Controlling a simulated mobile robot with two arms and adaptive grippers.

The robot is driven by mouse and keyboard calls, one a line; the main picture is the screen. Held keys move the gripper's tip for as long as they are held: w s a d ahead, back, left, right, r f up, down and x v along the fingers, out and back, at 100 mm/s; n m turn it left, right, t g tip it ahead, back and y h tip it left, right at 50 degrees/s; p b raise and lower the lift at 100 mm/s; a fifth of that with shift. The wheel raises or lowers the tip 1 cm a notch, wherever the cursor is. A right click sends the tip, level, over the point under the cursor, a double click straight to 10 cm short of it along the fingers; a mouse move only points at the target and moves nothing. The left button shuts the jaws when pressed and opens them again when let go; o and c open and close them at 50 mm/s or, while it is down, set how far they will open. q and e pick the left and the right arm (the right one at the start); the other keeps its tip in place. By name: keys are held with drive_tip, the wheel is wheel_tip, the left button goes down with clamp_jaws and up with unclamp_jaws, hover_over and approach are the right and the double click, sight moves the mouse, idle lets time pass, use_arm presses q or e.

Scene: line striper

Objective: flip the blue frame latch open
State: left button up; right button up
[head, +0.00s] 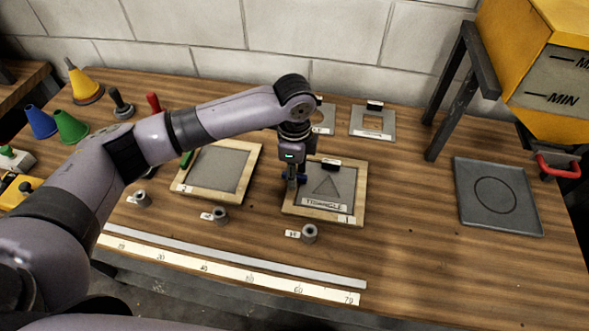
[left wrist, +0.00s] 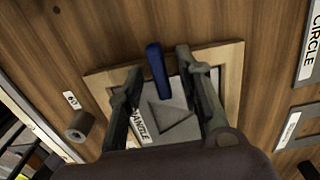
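The blue latch (left wrist: 157,70) is a bar at the edge of a wooden frame (left wrist: 232,85) that holds a grey triangle stencil (left wrist: 172,118). In the left wrist view it lies between the fingertips of my left gripper (left wrist: 160,64), with gaps on both sides. The fingers are apart and hold nothing. In the head view the left gripper (head: 291,186) points down at the left side of the triangle frame (head: 358,197). A small part of the blue latch (head: 301,178) shows beside the fingers; the rest is hidden. My right gripper is not in view.
A second wooden frame (head: 256,158) stands left of the triangle frame. Grey pegs (head: 309,234) and a long ruler (head: 230,276) lie in front. A dark tray (head: 530,226) and a yellow hopper (head: 520,60) are at the right. Cones (head: 72,127) stand at the left.

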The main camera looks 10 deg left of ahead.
use_arm(q)
drive_tip(key=shift+c, duration=0.6)
clamp_jaws()
drive_tip(key=m+p, duration=0.2)
drive_tip(key=shift+r+m+p, duration=0.2)
drive_tip(key=shift+m+p, duration=0.1)
drive_tip(key=m+p, duration=0.2)
drive_tip(key=m, duration=0.2)
drive_tip(key=shift+p, duration=0.3)
drive_tip(key=m+p, duration=0.1)
drive_tip(key=m, duration=0.2)
drive_tip(key=shift+f, duration=0.1)
drive_tip(key=m, duration=0.3)
drive_tip(key=m+p, duration=0.1)
drive_tip(key=m, duration=0.4)
drive_tip(key=shift+f, duration=0.1)
drive_tip(key=shift+m, duration=0.3)
